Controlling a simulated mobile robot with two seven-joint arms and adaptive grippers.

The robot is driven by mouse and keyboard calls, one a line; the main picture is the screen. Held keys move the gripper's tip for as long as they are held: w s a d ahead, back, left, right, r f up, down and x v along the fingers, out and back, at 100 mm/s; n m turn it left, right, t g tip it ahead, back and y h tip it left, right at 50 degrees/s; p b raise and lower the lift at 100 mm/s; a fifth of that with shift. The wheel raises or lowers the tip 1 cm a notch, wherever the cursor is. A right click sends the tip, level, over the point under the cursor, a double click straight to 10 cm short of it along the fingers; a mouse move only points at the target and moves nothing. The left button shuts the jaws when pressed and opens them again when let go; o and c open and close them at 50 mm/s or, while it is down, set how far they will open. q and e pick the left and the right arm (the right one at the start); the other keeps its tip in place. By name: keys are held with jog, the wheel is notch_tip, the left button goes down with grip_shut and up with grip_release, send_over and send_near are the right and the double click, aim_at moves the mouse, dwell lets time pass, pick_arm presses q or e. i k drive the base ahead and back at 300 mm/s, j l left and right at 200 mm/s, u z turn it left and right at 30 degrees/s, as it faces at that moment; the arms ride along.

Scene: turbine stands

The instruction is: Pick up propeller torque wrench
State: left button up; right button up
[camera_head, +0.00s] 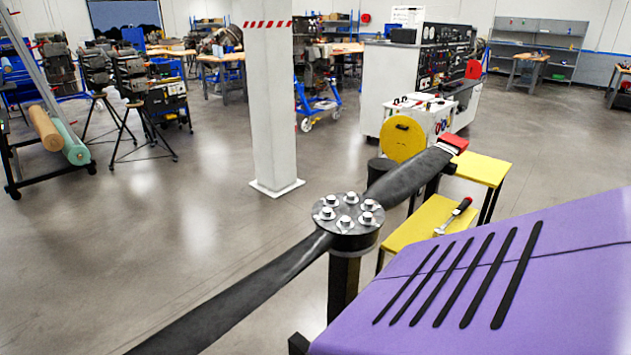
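The torque wrench (455,214), with a dark and red handle and a metal shaft, lies on the lower yellow step (412,228) of a yellow stand right of the picture's middle. Its handle end points up and to the right, and its metal end points down and to the left. The black propeller (250,290) crosses in front, with a round hub (347,222) that carries several bolts on a dark post. Neither of my grippers is in view.
A purple cowling (520,280) with black slots fills the lower right, close to the wrench. The higher yellow step (483,168) stands behind it. A white pillar (270,110) rises behind the propeller. The floor on the left is open.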

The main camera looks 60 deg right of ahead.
aim_at(438, 231)
jog(key=z, duration=2.7)
jog(key=i+l+z, duration=0.25)
jog(key=i+l, duration=0.2)
jog(key=i+l+z, duration=0.3)
jog(key=i+l, duration=0.35)
jog(key=i, duration=0.35)
jog(key=i+l, duration=0.15)
jog(key=i, duration=0.4)
jog(key=i+l, duration=0.1)
jog(key=i, duration=0.4)
jog(key=i+u, duration=0.35)
jog(key=i+l+u, duration=0.65)
jog(key=i, duration=0.15)
jog(key=i+l+u, duration=0.15)
jog(key=u, duration=0.35)
jog(key=i+l+u, duration=0.25)
jog(key=u, duration=0.25)
jog(key=i+l+u, duration=0.2)
jog(key=u, duration=0.25)
jog(key=l+u, duration=0.5)
jog(key=i+l+u, duration=0.1)
jog(key=l+u, duration=0.2)
jog(key=u, duration=0.2)
